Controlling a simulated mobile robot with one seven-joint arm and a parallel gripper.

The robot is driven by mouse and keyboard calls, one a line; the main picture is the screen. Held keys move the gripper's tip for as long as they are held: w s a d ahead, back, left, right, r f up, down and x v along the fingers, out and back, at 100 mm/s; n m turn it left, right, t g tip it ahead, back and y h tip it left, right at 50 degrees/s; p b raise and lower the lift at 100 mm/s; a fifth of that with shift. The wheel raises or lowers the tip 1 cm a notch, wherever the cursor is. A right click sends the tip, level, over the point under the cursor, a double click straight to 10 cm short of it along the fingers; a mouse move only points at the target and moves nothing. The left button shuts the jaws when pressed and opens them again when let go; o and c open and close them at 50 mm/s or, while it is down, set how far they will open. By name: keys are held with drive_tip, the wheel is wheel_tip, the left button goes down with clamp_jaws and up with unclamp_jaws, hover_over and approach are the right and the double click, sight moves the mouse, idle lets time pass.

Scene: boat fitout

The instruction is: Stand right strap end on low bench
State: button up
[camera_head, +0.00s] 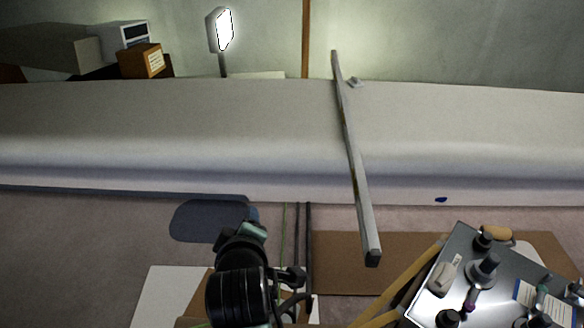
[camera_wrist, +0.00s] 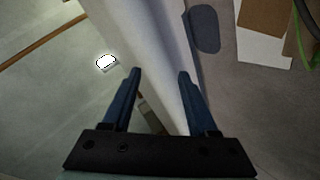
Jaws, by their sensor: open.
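My gripper (camera_wrist: 160,75) is open in the wrist view, with its two blue fingers apart and nothing between them. Beyond the fingers lies the long pale hull (camera_wrist: 150,35), which also crosses the head view (camera_head: 200,125). I cannot pick out the right strap end for sure in either view. A metal-topped stand (camera_head: 445,295) with wooden legs is at the lower right of the head view and bears several small fittings, including a grey fitting with a dark knob (camera_head: 482,270). I cannot tell whether this stand is the low bench.
A long grey bar (camera_head: 352,150) lies across the hull and juts over its near edge. A lit lamp (camera_head: 222,30) and an orange-brown box (camera_head: 141,61) are behind the hull. Brown board (camera_head: 345,250) and cables (camera_head: 296,230) lie on the floor. Open floor is at left.

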drive_tip(key=d+r+m+t, duration=0.2)
drive_tip(key=r+m+t, duration=0.15)
drive_tip(key=r, duration=1.05)
drive_tip(key=d+r+m+t, duration=0.3)
drive_tip(key=r+t, duration=0.2)
drive_tip(key=r, duration=0.9)
drive_tip(key=s+d+r+m+t+h, duration=0.1)
drive_tip(key=s+d+r+m+t, duration=0.1)
drive_tip(key=s+r, duration=0.4)
drive_tip(key=s+d+r+m+t, duration=0.1)
drive_tip(key=s+r+m+t, duration=0.3)
drive_tip(key=r, duration=1)
drive_tip(key=s+t, duration=0.2)
drive_tip(key=s, duration=0.1)
drive_tip(key=shift+d+r+m+h, duration=0.3)
drive_tip(key=shift+d+m+h, duration=0.05)
drive_tip(key=shift+h, duration=0.05)
